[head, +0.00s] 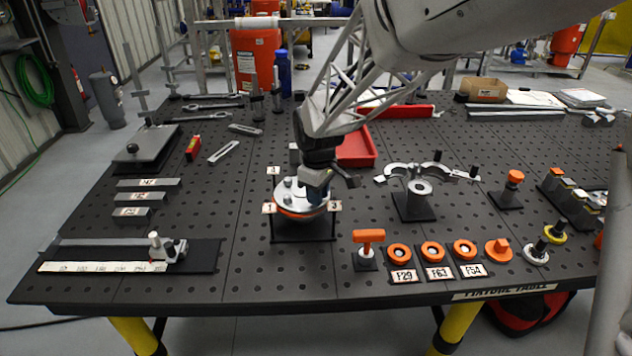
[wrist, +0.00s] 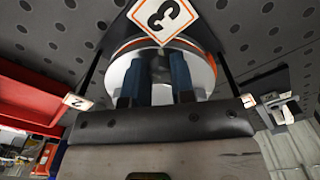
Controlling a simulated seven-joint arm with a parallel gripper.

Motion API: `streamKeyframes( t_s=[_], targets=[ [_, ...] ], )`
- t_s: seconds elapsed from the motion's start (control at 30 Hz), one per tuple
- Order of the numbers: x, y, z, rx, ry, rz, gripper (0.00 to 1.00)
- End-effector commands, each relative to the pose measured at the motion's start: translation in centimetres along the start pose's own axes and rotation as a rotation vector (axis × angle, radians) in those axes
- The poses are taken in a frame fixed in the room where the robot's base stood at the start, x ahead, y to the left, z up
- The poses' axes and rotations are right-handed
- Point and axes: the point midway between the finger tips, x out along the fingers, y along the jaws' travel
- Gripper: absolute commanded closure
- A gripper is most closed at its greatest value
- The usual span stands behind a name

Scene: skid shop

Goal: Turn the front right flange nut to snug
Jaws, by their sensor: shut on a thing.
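The round metal flange (head: 292,211) with an orange gasket ring sits on a black stand, with number tags 1 (head: 268,208) and 3 (head: 335,206) at its front left and front right. My gripper (head: 318,194) points down over the right part of the flange, close to tag 3. In the wrist view its two blue fingers (wrist: 157,62) reach down to the flange (wrist: 203,68), with tag 3 (wrist: 165,14) just beyond them. The gripper is shut on the front right flange nut, which the fingers hide. A nut stud (head: 287,182) shows at the left of the flange.
A T-handled orange tool (head: 368,237) and several orange-ringed parts (head: 432,251) stand in front right. A curved metal clamp fixture (head: 414,203) is right of the flange. A red tray (head: 357,150) lies behind.

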Motion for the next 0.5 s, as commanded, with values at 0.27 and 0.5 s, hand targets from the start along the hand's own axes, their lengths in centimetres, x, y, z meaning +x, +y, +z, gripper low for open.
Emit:
streamKeyframes(
  t_s=[0.27, 0.5],
  targets=[
    [-0.10, -0.10, -0.04, 0.260, 0.001, 0.001, 1.00],
    [-0.13, -0.21, -0.06, 0.489, 0.002, 0.001, 1.00]
  ],
)
